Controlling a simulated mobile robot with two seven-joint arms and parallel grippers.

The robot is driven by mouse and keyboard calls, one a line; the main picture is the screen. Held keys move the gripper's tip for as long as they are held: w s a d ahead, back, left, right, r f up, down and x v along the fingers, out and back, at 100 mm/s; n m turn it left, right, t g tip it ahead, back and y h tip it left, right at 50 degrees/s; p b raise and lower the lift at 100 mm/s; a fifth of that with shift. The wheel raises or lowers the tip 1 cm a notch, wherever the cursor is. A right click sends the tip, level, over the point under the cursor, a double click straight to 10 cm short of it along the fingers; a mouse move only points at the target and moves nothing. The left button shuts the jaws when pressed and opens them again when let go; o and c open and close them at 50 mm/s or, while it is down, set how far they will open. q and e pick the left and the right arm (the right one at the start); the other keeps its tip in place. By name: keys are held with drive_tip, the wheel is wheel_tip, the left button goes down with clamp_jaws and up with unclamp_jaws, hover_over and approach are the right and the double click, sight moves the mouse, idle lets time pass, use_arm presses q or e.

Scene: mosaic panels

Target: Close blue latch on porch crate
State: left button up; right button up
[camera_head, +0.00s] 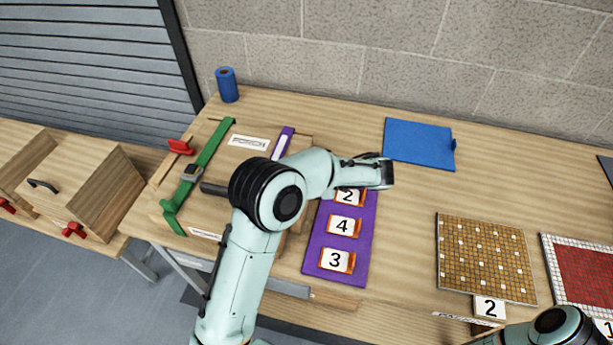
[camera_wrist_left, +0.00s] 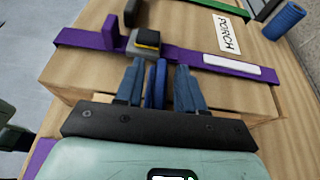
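The wooden porch crate (camera_head: 226,165) stands at the left of the table with a PORCH label on top; its label also shows in the left wrist view (camera_wrist_left: 227,33). A vivid blue piece (camera_wrist_left: 155,84), apparently the blue latch, sticks up at the crate's near edge in the wrist view. My left gripper (camera_wrist_left: 160,86) has its slate-blue fingers on either side of this piece, with narrow gaps, and looks open around it. Contact cannot be told. In the head view my left arm hides both latch and fingertips. Only my right arm shows, at the lower right; its gripper is out of view.
A purple numbered panel (camera_head: 315,247) lies right of the crate, below my arm. A blue panel (camera_head: 420,142) lies behind.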

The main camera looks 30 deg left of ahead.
use_arm(q)
drive_tip(key=p+v, duration=0.1)
drive_tip(key=v, duration=1.2)
use_arm(e)
drive_tip(key=shift+w+r, duration=0.75)
drive_tip(key=shift+w, duration=0.15)
use_arm(q)
drive_tip(key=shift+w, duration=0.15)
